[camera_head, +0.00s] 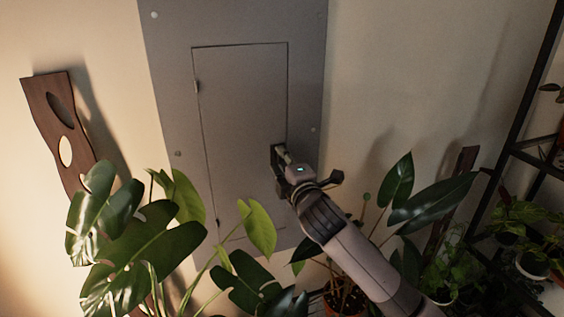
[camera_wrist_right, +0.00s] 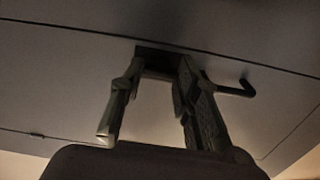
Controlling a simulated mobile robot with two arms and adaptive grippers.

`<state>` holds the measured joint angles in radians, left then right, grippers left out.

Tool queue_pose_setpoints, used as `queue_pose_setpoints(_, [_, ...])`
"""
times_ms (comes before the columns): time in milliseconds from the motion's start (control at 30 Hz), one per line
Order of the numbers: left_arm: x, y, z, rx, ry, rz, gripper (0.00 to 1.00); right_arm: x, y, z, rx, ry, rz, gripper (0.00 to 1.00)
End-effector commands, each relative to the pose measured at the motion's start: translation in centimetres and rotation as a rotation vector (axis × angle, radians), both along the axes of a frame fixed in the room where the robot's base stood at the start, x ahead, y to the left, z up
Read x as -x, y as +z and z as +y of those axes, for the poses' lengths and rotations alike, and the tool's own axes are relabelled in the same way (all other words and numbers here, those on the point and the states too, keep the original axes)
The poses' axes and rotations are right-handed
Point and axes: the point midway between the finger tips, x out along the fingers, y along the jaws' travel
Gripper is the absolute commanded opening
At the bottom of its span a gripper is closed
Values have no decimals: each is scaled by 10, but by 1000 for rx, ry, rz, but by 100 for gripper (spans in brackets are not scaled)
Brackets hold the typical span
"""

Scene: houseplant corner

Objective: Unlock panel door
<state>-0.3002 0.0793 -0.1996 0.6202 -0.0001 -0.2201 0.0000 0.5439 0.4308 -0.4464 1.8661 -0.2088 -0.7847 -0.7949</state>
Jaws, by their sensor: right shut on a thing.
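The grey panel door (camera_head: 240,110) is set in a grey panel (camera_head: 305,70) on the wall and looks closed, its edges flush with the frame. In the right wrist view the door surface (camera_wrist_right: 60,85) fills much of the picture. My right gripper (camera_head: 281,158) is at the door's right edge, shut on a dark latch (camera_wrist_right: 157,57) there. The right gripper's fingers (camera_wrist_right: 160,78) reach to the latch in the wrist view and partly hide it, so its exact shape and position are unclear. My left gripper is not in view.
A large-leaved plant (camera_head: 130,235) stands in front of the panel at the lower left. Another plant (camera_head: 435,200) stands close beside my right arm. A dark shelf (camera_head: 520,150) with pots is at the right. A wooden wall piece (camera_head: 45,100) hangs at the left.

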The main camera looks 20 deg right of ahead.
Motion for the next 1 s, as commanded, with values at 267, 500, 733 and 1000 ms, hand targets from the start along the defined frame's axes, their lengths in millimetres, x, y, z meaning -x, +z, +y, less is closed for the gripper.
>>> queue_pose_setpoints(267, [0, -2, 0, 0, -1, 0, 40, 0, -1, 1, -178, 1, 7, 2])
queue_pose_setpoints(500, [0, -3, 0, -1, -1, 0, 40, 0, -1, 1, -403, 0, 16, 2])
queue_pose_setpoints(733, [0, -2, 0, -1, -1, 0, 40, 0, -1, 1, -623, -1, 24, 2])
queue_pose_setpoints(1000, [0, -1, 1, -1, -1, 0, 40, 0, -1, 1, -879, 0, 33, 2])
